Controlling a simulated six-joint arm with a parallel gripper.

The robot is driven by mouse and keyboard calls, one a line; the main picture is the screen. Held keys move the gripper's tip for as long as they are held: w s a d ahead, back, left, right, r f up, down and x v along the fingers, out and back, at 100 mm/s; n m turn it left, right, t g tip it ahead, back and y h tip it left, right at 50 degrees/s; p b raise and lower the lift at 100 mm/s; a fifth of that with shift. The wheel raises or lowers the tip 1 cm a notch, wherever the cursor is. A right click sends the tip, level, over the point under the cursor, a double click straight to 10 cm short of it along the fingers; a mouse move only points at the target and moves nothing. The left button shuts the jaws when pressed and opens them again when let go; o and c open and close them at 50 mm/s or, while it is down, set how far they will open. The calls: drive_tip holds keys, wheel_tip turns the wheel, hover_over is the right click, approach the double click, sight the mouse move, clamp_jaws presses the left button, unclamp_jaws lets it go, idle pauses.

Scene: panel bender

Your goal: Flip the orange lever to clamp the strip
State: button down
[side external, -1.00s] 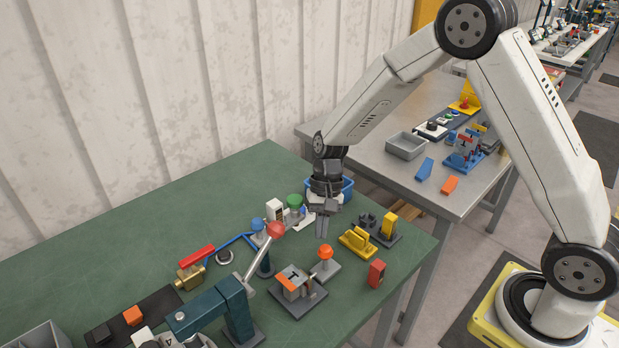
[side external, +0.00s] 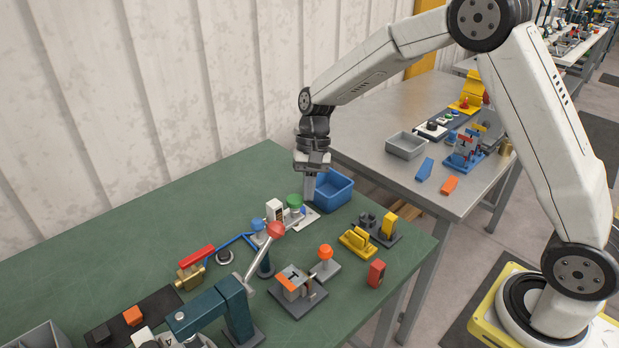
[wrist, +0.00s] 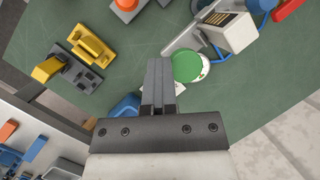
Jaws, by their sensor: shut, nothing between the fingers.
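A small grey fixture (side external: 298,296) with an orange lever (side external: 286,283) on top stands on the green table in the side view. Whether a strip lies in it is too small to tell. Just behind it and to its right is an orange knob (side external: 325,251) on a grey base; an orange part also shows at the wrist view's top edge (wrist: 126,4). My gripper (side external: 308,197) is shut and empty, pointing down beside the green button (side external: 295,201), well behind the fixture. In the wrist view its closed fingers (wrist: 159,68) are left of the green button (wrist: 187,66).
A blue bin (side external: 334,194) stands just right of my gripper. Yellow blocks (side external: 357,242) and a red block (side external: 376,273) sit right of the fixture. A teal bender (side external: 237,305) with a red-balled handle (side external: 275,230) stands to its left. The table's back left is clear.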

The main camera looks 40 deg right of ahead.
drive_tip(key=shift+r, duration=1.55)
drive_tip(key=m+y, duration=0.4)
drive_tip(key=m, duration=0.2)
approach(325, 259)
drive_tip(key=w+d+r, duration=0.2)
drive_tip(key=d, duration=0.3)
drive_tip(key=s+d+f+m+t+y, duration=0.3)
drive_tip(key=s+d+m+t, duration=0.1)
drive_tip(key=s+d+m, duration=0.1)
drive_tip(key=d+m, duration=0.1)
drive_tip(key=m, duration=0.1)
drive_tip(key=shift+s+f+m, duration=0.3)
drive_tip(key=shift+f, duration=0.05)
drive_tip(key=shift+d, duration=0.1)
drive_tip(key=x, duration=1)
drive_tip(key=shift+w+a+r, duration=0.1)
drive_tip(key=shift+w+a, duration=0.05)
drive_tip(key=shift+a, duration=0.35)
drive_tip(key=shift+w+a+r, duration=0.15)
drive_tip(key=shift+a, duration=0.4)
drive_tip(key=shift+w+a+r, duration=0.15)
drive_tip(key=shift+a, duration=0.75)
